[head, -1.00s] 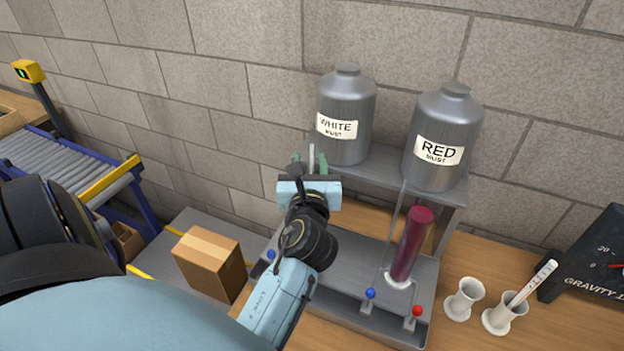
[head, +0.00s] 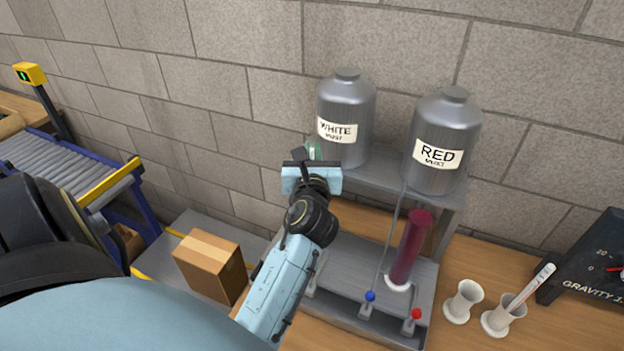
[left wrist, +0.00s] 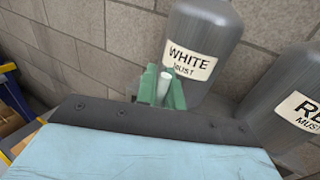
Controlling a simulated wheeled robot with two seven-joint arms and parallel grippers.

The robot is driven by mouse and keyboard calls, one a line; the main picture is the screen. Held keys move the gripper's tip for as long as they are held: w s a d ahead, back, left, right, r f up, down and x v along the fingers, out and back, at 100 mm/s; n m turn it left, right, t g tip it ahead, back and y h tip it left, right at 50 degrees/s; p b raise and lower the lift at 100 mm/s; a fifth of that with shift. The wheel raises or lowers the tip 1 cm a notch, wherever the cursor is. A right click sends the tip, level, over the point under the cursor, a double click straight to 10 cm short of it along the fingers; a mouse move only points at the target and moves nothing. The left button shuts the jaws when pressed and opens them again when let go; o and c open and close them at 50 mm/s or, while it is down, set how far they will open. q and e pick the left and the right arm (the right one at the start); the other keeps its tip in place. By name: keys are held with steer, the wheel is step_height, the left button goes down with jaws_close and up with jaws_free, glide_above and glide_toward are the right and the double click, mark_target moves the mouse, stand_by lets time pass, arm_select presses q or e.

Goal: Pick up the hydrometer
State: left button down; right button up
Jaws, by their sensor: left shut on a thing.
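My left gripper (head: 314,151) is in front of the white must tank, with its fingers mostly hidden behind its palm in the head view. In the left wrist view its green fingers (left wrist: 162,88) are shut on a pale, round-ended rod (left wrist: 163,86). Most of the rod is hidden, so I cannot tell whether it is a hydrometer. A slim white stick with red marks (head: 534,284), like a hydrometer, leans in the right white cup (head: 496,321) on the bench. My right gripper is not in view.
The white must tank (head: 345,110) and red must tank (head: 441,145) stand on a grey rack. A dark red filled cylinder (head: 411,247) stands below, near blue and red taps. An empty white cup (head: 462,302), a gravity gauge (head: 592,268) and a cardboard box (head: 210,265) are nearby.

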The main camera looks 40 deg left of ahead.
arm_select(q)
step_height(320, 180, up, 28)
steer(key=p, duration=0.5)
steer(key=shift+p, duration=0.3)
steer(key=shift+f, duration=0.1)
stand_by(0.8)
